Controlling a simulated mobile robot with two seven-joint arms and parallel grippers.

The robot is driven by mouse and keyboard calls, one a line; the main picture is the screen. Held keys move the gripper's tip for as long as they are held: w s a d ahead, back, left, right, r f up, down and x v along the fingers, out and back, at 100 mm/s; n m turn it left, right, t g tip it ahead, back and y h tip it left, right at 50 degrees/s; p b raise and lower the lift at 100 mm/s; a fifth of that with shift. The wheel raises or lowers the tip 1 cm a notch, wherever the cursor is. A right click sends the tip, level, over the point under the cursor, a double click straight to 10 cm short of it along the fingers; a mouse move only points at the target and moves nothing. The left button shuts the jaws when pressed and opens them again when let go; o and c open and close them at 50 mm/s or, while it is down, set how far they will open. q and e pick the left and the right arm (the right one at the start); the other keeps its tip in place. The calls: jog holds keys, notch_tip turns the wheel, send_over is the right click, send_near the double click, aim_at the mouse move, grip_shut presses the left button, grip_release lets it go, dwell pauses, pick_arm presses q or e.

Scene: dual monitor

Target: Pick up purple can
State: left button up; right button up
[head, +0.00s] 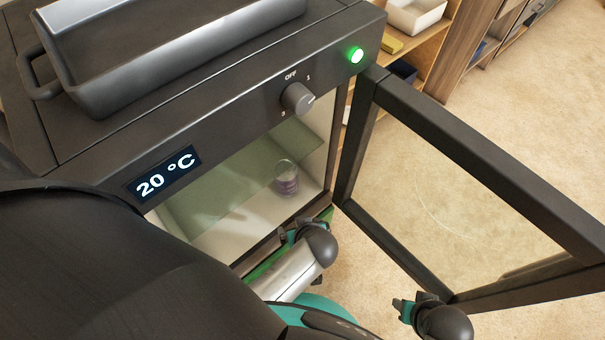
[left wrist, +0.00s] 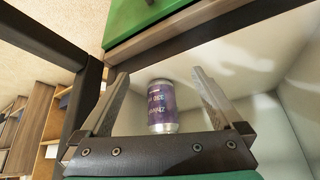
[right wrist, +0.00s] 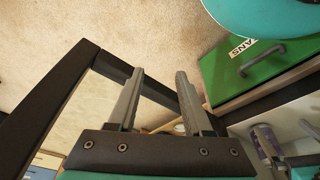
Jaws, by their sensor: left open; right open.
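The purple can (head: 287,182) stands upright on the light floor inside the open cabinet, near its right side. In the left wrist view the can (left wrist: 161,108) appears between the spread fingers of my left gripper (left wrist: 160,74), apart from both. In the head view my left gripper (head: 288,236) is just outside the cabinet opening, in front of the can. My right gripper (head: 403,307) is open and empty by the lower part of the open door; its fingers show in the right wrist view (right wrist: 160,73). The can also shows there (right wrist: 265,141), at lower right.
The glass door (head: 470,170) with a dark frame stands open to the right. A grey tray (head: 170,50) sits on the cabinet top. A green drawer front (right wrist: 250,75) lies under the cabinet opening. Wooden shelves (head: 455,50) stand behind; carpet right of the door is clear.

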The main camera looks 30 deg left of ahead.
aim_at(289, 181)
pick_arm(q)
jog(key=w+a+b, duration=0.1)
jog(key=w+a, duration=0.1)
jog(key=w+a+b, duration=0.1)
jog(key=w+a, duration=0.1)
jog(key=w, duration=0.1)
jog(key=w+a, duration=0.2)
jog(key=w, duration=0.1)
jog(key=shift+w+a+b, duration=0.2)
jog(key=shift+a+b, duration=0.1)
jog(key=shift+b, duration=0.1)
jog(key=shift+w+a+b, duration=0.5)
jog(key=shift+w+a, duration=0.45)
jog(key=shift+w, duration=0.05)
jog(key=shift+w+a+f+b, duration=0.15)
jog(key=shift+f+b, duration=0.3)
jog(key=shift+f, duration=0.3)
jog(key=shift+w+a+f+b, duration=0.25)
jog(key=shift+f+b, duration=0.05)
jog(key=shift+f, duration=0.2)
pick_arm(e)
notch_tip(289, 181, up, 10)
jog(key=w+t, duration=0.1)
jog(key=w, duration=0.1)
jog(key=shift+w+t, duration=0.25)
jog(key=shift+t, duration=0.05)
jog(key=shift+f, duration=0.1)
pick_arm(q)
grip_shut()
